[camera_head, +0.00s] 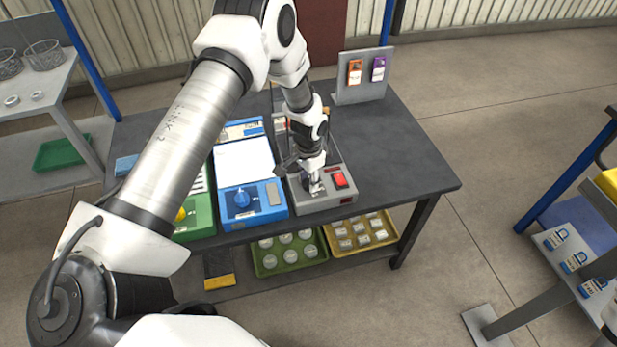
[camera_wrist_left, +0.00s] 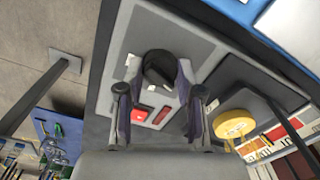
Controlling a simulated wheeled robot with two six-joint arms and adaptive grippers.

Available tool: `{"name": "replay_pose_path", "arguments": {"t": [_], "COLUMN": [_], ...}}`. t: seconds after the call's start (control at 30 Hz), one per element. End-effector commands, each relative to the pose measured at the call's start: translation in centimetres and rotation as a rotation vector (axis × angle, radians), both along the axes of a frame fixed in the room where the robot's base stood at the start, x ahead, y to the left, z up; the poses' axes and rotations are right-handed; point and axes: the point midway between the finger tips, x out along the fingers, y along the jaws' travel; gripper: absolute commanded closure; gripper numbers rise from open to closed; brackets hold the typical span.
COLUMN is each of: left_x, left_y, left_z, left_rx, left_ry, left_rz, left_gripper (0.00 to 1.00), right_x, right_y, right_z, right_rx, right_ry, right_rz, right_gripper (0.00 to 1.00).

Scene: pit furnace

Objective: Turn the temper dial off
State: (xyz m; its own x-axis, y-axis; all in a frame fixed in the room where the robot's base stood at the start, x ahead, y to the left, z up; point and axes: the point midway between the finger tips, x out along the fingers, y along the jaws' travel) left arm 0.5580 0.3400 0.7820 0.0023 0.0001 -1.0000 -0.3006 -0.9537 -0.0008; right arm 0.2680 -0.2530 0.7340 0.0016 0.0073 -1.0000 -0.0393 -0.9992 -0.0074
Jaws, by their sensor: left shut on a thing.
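The dial (camera_wrist_left: 160,68) is a dark round knob on a grey control box (camera_head: 322,204). In the wrist view it sits between the fingertips of my left gripper (camera_wrist_left: 160,78), which is shut on it. In the head view my left gripper (camera_head: 312,182) points down at the front of the box and hides the dial. The dial's pointer and markings cannot be read. My right gripper is not in view.
A blue unit (camera_head: 277,192) with a blue knob (camera_head: 242,199) stands left of the box, then a green one (camera_head: 203,228). A panel (camera_head: 349,92) holding orange and purple devices stands behind. The dark table's right side (camera_head: 405,160) is clear. Green and yellow trays (camera_head: 327,252) sit below.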

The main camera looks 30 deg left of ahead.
Motion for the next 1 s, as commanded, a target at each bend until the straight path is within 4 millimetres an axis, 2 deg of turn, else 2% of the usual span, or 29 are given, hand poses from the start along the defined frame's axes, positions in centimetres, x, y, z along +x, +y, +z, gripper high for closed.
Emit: {"name": "replay_pose_path", "arguments": {"t": [0.5, 1.0], "left_x": [-0.2, -0.2], "left_y": [0.0, 0.0], "left_z": [-0.1, -0.3], "left_rx": [0.0, 0.0], "left_ry": [0.005, 0.005], "left_rz": [0.341, 0.401], "left_gripper": [0.99, 0.99], "right_x": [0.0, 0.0], "right_y": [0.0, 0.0], "right_z": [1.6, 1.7], "right_rx": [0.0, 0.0], "right_ry": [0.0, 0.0], "right_rz": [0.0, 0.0], "right_gripper": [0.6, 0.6]}}
